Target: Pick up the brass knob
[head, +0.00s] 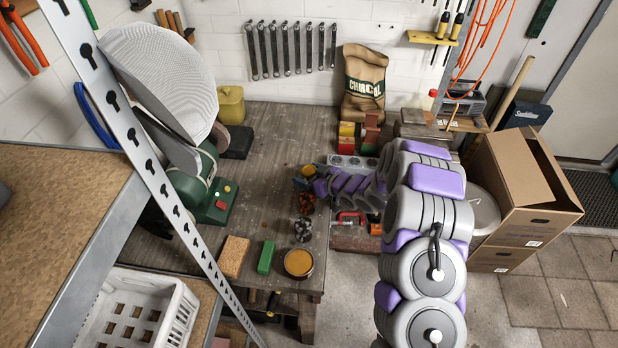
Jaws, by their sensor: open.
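My arm reaches in from the right over the workbench, and my gripper (311,181) is at its left end, low over the bench top. The gripper is open. A small yellow-gold piece (308,170) shows right at the fingertips and may be the brass knob. It is too small and too close to the fingers to tell whether it lies between them or just beyond them. An orange-red knob-like part (306,203) and a dark grey one (303,229) stand in a row just in front of the gripper.
A round amber tin (298,263), a green block (266,257) and a tan sponge-like block (233,256) lie at the bench's front edge. A green machine (205,200) stands left. A red clamp (349,217) sits below my arm. The bench middle left of my gripper is clear.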

